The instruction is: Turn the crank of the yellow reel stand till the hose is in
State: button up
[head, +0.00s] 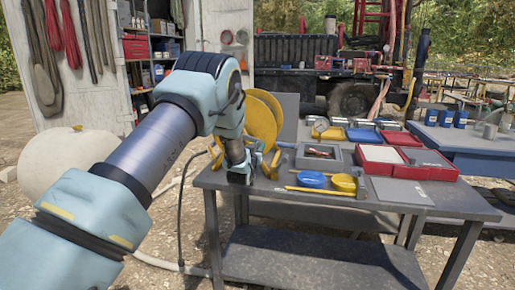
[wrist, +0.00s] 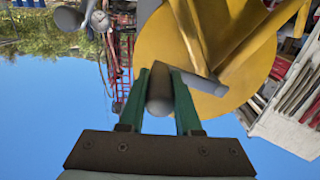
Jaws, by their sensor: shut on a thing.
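The yellow reel stand (head: 262,112) stands at the left end of the grey workbench, partly hidden behind my arm. In the wrist view its round yellow flange (wrist: 240,95) fills the upper right. My gripper (wrist: 161,85) has its two green fingers on either side of the grey crank handle (wrist: 159,104) and is shut on it. A grey bar of the crank runs from the handle across the flange. In the head view my gripper (head: 240,172) is low beside the reel, and the handle cannot be made out. A hose (head: 181,225) hangs off the bench's left side to the ground.
The workbench (head: 390,192) also bears a grey tray (head: 319,163), red boxes (head: 381,158), and blue (head: 312,180) and yellow (head: 343,183) round items right of the reel. A white rounded tank (head: 62,170) stands at left. A truck is behind.

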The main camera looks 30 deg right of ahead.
grip_shut()
dwell(0.9)
